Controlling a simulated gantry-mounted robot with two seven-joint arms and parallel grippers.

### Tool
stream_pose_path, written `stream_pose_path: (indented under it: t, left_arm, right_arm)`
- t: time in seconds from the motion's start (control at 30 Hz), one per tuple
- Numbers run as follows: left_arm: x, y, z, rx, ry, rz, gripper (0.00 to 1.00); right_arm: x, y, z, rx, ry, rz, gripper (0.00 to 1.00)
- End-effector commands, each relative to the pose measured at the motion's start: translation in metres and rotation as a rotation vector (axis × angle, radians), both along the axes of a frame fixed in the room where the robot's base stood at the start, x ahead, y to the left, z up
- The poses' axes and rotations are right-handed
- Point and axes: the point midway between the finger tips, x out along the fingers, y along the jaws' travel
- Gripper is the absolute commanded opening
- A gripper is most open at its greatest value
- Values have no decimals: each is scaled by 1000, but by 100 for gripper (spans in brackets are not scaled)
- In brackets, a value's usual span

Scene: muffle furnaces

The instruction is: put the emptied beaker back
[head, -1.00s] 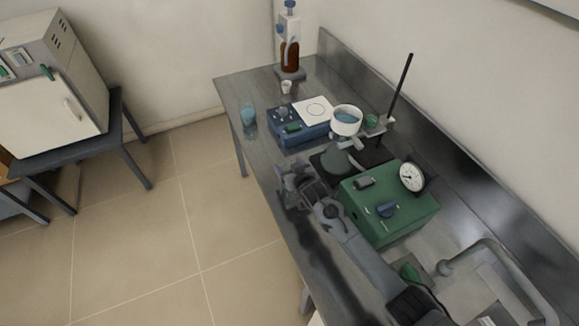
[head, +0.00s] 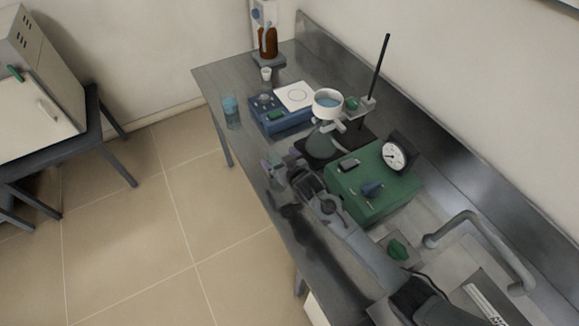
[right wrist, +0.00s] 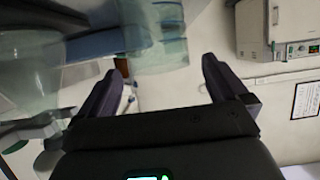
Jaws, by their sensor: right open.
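The beaker (head: 230,105) is a clear glass with a blue tint, standing upright near the bench's left edge, left of the blue stirrer unit (head: 275,115). In the right wrist view a clear glass wall, seemingly the beaker (right wrist: 165,40), shows beyond my fingertips. My right gripper (head: 275,170) is open, in front of the filter flask and left of the green pump box; its two fingers (right wrist: 155,75) show apart with nothing held. Whether liquid is left in the beaker I cannot tell. My left gripper is not in view.
The filter flask (head: 321,145) carries a white funnel (head: 328,105) with blue liquid. The green pump box (head: 375,190) with its gauge stands beside my right arm. A brown bottle (head: 268,42) and small white cup (head: 266,74) stand at the back. A sink lies at the front right.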

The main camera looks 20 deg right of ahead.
Motion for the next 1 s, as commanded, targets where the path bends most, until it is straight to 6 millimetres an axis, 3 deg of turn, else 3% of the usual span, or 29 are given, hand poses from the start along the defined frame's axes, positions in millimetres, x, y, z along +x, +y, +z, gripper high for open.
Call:
stream_pose_path:
  t: [0.3,0.67,0.77,0.87,1.0]
  left_arm:
    - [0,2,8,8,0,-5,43]
    - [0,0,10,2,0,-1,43]
    - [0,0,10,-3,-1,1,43]
    - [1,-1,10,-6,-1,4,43]
    - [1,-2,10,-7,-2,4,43]
  right_arm:
    - [-48,-5,20,-1,1,0,100]
    - [-78,-5,24,-2,26,-1,100]
    - [-106,-1,13,-13,101,0,100]
    - [-154,2,-1,-32,227,1,100]
    - [-240,1,-12,-69,444,10,100]
